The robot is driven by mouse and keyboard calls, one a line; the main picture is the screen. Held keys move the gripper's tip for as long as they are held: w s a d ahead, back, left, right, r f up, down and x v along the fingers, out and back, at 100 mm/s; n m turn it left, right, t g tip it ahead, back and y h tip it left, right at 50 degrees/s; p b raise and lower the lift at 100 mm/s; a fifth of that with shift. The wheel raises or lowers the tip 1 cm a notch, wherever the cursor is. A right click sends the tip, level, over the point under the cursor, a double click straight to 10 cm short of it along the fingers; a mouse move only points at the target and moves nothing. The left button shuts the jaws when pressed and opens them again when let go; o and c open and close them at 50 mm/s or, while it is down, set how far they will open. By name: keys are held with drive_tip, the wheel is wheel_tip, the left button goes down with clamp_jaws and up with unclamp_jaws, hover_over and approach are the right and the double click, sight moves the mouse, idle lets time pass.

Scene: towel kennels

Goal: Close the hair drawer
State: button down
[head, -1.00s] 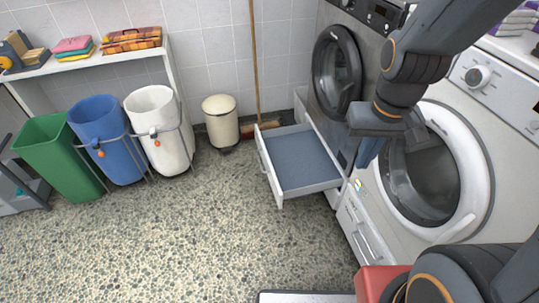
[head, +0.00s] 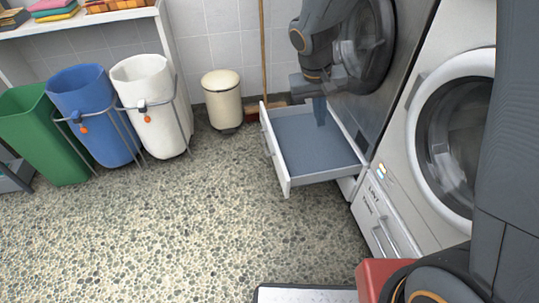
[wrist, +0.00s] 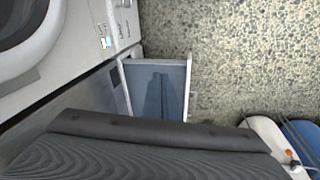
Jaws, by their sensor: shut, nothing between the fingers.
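A drawer stands pulled out from under the dark front-loading machine, with a white front panel (head: 275,147) and a blue-grey inside that looks empty. I take it for the hair drawer, though I see no label on it. It also shows in the wrist view, with its pale rim (wrist: 187,85) to the right.
A white washer (head: 398,165) stands right of the dark machine (head: 398,75), with a shut, lettered drawer (head: 385,222) below. A cream pedal bin (head: 222,101) and a broom handle (head: 263,50) stand behind. Green, blue and white bins are at left. The speckled floor before the drawer is clear.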

drive_tip(key=w+a+f+t+h+b, duration=0.1)
drive_tip(key=w+a+f+b, duration=0.65)
drive_tip(key=f, duration=0.35)
drive_tip(key=w+a+f+n+t+b, duration=0.1)
drive_tip(key=w+a+f+t+b, duration=0.1)
drive_tip(key=w+a+f+b, duration=0.7)
drive_tip(key=w+a+f+t+h+b, duration=0.1)
drive_tip(key=w+a+f+b, duration=0.4)
drive_tip(key=f, duration=0.8)
drive_tip(key=b, duration=0.5)
approach(274, 149)
drive_tip(key=x, duration=0.3)
drive_tip(key=shift+s+a+f, duration=0.1)
drive_tip(key=shift+a+f, duration=0.1)
drive_tip(key=shift+f, duration=0.25)
drive_tip(key=shift+d, duration=0.45)
